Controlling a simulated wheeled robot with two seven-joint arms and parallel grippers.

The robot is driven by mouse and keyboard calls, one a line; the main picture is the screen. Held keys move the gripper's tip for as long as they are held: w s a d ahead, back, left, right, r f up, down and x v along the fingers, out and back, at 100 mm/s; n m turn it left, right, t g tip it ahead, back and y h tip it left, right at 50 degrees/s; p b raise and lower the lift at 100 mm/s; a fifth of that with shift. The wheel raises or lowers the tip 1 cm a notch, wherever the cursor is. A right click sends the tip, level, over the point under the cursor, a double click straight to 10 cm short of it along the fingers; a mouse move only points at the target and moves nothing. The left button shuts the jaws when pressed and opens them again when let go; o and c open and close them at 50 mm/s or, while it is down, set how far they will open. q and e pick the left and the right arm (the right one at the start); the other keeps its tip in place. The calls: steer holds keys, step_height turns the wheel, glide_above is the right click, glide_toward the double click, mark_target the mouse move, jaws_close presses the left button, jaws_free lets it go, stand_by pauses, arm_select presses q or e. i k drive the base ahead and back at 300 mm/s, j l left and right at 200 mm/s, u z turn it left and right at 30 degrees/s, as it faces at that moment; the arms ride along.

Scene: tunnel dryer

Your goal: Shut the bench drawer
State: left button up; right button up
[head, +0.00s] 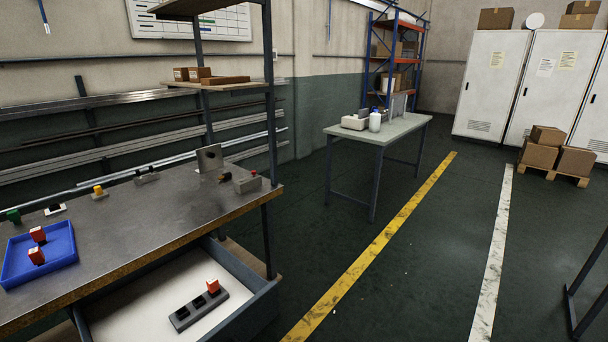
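The bench drawer (262,296) is pulled out from under the front edge of the workbench (160,215). Its grey-blue walls surround a white inside floor. A dark grey block with square sockets (198,309) lies in the drawer, with a red and white piece (213,287) at its right end. The lower part of the drawer is cut off by the bottom of the picture, and no handle shows. Neither of my grippers is in the head view.
On the bench stand a blue tray (14,279) with red and white pieces, several small parts, and a shelf post (270,130). Open floor (330,255) with a yellow line lies right of the drawer. A side table (395,130) stands further back.

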mark_target(137, 307)
steer(key=u, duration=1.1)
